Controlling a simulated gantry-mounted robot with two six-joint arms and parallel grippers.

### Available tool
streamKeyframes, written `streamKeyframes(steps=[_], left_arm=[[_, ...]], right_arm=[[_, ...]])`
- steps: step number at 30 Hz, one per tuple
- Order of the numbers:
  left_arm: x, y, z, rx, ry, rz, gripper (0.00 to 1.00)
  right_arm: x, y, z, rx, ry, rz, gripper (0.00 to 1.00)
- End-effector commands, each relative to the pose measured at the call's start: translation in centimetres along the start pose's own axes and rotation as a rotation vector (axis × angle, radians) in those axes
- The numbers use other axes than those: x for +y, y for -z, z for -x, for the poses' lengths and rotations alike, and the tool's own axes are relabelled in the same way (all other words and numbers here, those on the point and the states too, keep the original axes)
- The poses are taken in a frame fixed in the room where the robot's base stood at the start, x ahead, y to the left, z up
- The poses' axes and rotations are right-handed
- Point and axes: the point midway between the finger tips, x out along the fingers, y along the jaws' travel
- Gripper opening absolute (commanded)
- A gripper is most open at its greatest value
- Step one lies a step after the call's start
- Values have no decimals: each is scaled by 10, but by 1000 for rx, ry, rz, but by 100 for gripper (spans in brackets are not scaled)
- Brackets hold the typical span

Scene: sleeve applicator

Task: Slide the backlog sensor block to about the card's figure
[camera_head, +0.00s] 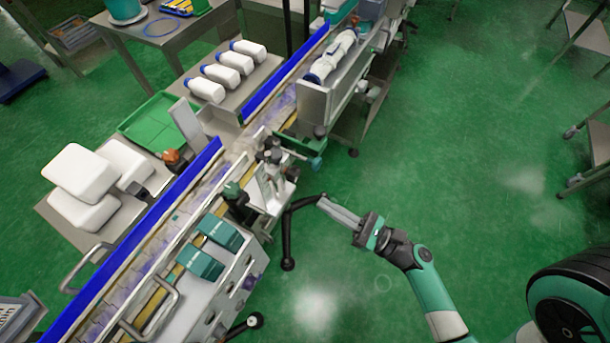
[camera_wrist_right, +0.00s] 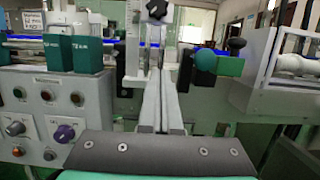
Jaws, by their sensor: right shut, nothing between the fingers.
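My right gripper (camera_head: 324,201) is in the head view, right of the conveyor machine. Its long grey fingers are together with nothing between them. In the right wrist view the shut fingers (camera_wrist_right: 161,104) point at the machine's front. A green block with a teal knob (camera_wrist_right: 205,59) and a black knob (camera_wrist_right: 237,43) is just right of the fingertips in that view. I cannot tell whether this is the backlog sensor block. A upright scale plate (camera_wrist_right: 134,45) with a black star knob (camera_wrist_right: 156,10) stands beyond the fingers. No card figure is readable. My left gripper is not in view.
A control panel (camera_wrist_right: 48,117) with buttons and knobs is left of the fingers. Two teal boxes (camera_head: 200,262) (camera_head: 220,232) sit on the machine. Green floor (camera_head: 440,170) to the right is clear.

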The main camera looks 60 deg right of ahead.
Motion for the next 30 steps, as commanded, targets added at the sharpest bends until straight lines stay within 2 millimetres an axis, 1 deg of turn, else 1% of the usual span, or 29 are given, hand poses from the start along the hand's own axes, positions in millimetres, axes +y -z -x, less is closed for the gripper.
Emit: streamKeyframes(steps=[5,8,11,18,20,21,22,24,27,30], left_arm=[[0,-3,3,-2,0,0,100],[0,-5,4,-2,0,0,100],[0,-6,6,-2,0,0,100],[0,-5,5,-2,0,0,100],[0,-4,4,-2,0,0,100],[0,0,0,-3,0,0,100],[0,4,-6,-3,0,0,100],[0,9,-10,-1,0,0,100],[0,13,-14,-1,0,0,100],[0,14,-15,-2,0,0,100]], right_arm=[[1,3,-4,-1,-5,2,0],[1,3,-15,-1,-8,2,0],[2,3,-33,-3,-10,3,0],[2,1,-87,-3,-7,2,0],[2,1,-99,-3,-6,1,0],[1,-6,-105,-2,-4,2,0],[1,-15,-105,-2,-1,2,0],[0,-25,-107,-1,0,2,0],[0,-34,-109,-1,0,2,0],[0,-37,-110,0,0,1,0]])
